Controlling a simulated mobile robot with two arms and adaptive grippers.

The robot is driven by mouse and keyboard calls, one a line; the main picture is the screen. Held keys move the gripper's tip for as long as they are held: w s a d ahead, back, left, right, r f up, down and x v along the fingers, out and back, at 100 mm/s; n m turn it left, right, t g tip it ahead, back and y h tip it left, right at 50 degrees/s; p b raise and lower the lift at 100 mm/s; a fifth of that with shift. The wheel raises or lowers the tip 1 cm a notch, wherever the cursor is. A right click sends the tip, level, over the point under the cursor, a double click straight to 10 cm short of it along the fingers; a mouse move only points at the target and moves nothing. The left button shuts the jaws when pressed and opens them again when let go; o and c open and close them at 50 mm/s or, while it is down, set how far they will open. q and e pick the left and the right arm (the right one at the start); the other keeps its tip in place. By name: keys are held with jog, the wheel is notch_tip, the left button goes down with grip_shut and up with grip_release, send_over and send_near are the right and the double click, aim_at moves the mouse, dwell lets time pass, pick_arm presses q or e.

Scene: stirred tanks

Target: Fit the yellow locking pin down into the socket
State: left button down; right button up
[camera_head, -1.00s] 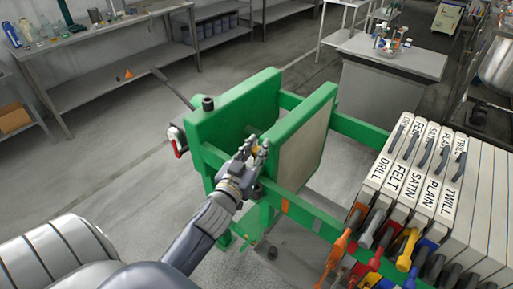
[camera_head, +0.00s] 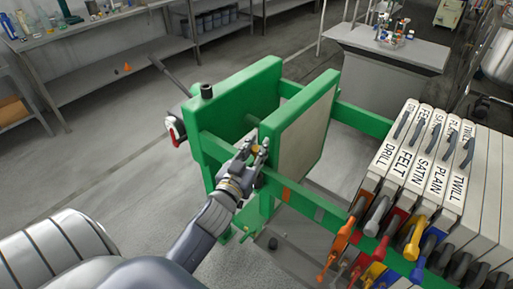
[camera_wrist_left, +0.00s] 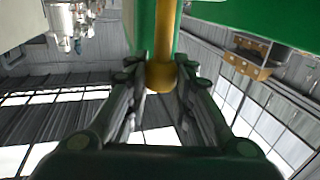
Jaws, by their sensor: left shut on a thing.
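The yellow locking pin (camera_wrist_left: 161,76) shows in the left wrist view as a yellow shaft with a rounded end between my fingers. My left gripper (camera_wrist_left: 160,95) is shut on it at that rounded end. In the head view my left gripper (camera_head: 254,152) is at the front green rail, between the two upright green plates of the press frame (camera_head: 238,108). The pin is mostly hidden there by my fingers. I cannot make out the socket, nor whether the pin's far end is in it. My right gripper is not in view.
A row of labelled white plates (camera_head: 420,170) with coloured handles (camera_head: 375,225) stands to the right of the frame. A grey lever (camera_head: 170,75) and a red-handled fitting (camera_head: 178,130) stick out at the left plate. A grey bench (camera_head: 385,55) stands behind. The floor at left is clear.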

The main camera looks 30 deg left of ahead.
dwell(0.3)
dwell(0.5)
pick_arm(q)
jog(key=shift+p, duration=0.55)
dwell(0.4)
jog(key=shift+f+b, duration=0.35)
jog(key=shift+f+b, duration=1.7)
jog(key=shift+f, duration=0.6)
jog(key=shift+f, duration=0.15)
jog(key=shift+r+p, duration=2.35)
jog(key=shift+p, duration=0.55)
dwell(0.5)
